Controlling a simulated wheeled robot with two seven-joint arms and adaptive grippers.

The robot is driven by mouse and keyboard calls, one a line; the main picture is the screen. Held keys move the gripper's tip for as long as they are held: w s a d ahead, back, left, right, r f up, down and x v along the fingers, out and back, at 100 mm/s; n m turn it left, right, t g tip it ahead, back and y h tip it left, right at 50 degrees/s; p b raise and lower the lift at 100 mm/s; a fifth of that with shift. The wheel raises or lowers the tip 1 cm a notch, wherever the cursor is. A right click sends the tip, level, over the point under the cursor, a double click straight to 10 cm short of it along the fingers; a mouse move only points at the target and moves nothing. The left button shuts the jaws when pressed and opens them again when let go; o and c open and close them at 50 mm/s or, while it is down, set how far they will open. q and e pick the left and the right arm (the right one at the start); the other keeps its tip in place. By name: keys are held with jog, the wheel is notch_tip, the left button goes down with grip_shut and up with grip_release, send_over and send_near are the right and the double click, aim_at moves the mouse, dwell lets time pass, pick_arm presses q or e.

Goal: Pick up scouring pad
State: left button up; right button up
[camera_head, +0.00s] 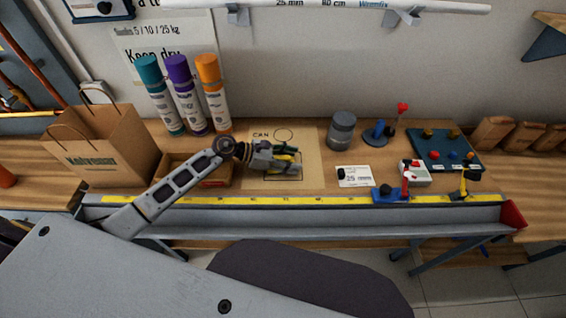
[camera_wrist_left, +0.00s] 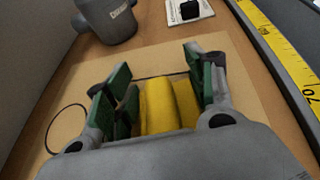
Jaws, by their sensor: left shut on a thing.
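In the head view my left gripper (camera_head: 292,160) is low over the tan sheet (camera_head: 255,178), and only a little yellow and green of the pad shows there. I cannot tell whether the pad touches the sheet. My right gripper is not in view.
A grey can (camera_head: 342,130) stands right of the sheet. Three spray cans (camera_head: 187,105) and a paper bag (camera_head: 103,145) stand at left. A wooden tray (camera_head: 212,178) is beside the sheet. A trough with a yellow tape (camera_head: 300,200) runs along the front.

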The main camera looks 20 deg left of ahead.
pick_arm(q)
jog(key=shift+r, duration=0.1)
notch_tip(320, 180, up, 10)
dwell(0.9)
